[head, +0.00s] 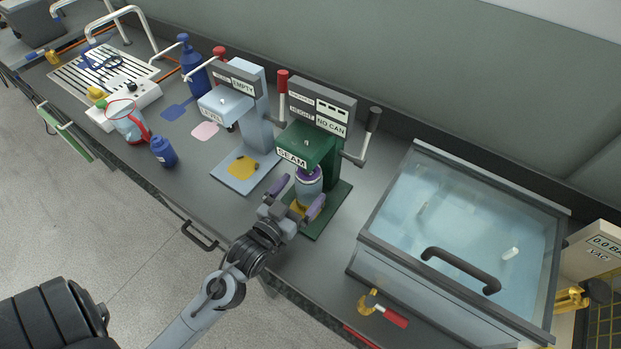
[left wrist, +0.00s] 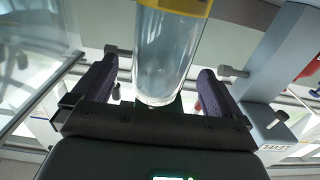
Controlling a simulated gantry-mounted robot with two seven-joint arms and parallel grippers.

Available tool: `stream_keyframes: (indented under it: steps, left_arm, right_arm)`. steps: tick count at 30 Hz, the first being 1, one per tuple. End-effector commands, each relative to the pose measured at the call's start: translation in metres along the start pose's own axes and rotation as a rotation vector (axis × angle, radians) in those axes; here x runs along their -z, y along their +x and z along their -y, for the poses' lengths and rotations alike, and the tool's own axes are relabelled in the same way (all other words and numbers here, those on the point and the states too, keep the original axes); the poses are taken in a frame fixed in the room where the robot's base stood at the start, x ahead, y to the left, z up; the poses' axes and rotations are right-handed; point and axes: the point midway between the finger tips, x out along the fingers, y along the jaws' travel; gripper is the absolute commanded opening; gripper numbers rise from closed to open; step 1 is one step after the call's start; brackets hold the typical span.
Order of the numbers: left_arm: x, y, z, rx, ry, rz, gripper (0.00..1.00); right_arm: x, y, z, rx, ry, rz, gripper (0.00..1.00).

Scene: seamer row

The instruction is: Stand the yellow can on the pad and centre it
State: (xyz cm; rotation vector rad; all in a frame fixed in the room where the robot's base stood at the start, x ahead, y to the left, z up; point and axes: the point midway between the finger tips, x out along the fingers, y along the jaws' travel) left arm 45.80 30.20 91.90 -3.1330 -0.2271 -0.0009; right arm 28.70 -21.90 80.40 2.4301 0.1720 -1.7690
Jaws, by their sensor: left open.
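A can (head: 309,187) with a pale, glassy-silver body stands in the green seamer, under its head marked SEAM (head: 292,157). Yellow shows at its foot; I cannot tell there whether it is can or pad. In the left wrist view, which is upside down, the can (left wrist: 166,55) has a yellow band (left wrist: 190,6) at its lower end. My left gripper (head: 298,197) is open, its purple fingers on either side of the can. The left wrist view shows gaps between fingers and can. The can hides the pad, so its centring cannot be told. My right gripper is out of view.
The seamer's display (head: 319,108) reads NO CAN. A grey-blue press (head: 260,112) with a yellow patch (head: 243,168) stands to its left. A glass-lidded chamber (head: 465,215) stands to the right. A blue bottle (head: 164,152) and a red-handled jug (head: 126,122) are farther left.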

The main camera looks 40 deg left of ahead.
Motion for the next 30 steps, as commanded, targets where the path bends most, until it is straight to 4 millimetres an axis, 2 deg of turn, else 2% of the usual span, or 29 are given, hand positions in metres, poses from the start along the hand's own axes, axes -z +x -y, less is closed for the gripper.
stream_keyframes:
  steps: [6,12,26,30]
  left_arm:
    - [0.000,0.033,0.000,0.001,-0.001,-0.001,1.00]
    - [0.000,0.051,0.001,0.001,-0.001,0.000,1.00]
    - [0.000,0.058,0.000,0.001,0.000,0.001,1.00]
    - [0.000,0.058,0.000,0.001,0.000,0.001,0.80]
  right_arm:
    - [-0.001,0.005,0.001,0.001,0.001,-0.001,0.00]
    - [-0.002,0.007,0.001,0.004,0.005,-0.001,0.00]
    - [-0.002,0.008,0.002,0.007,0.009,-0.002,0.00]
    - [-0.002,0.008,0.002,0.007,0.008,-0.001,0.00]
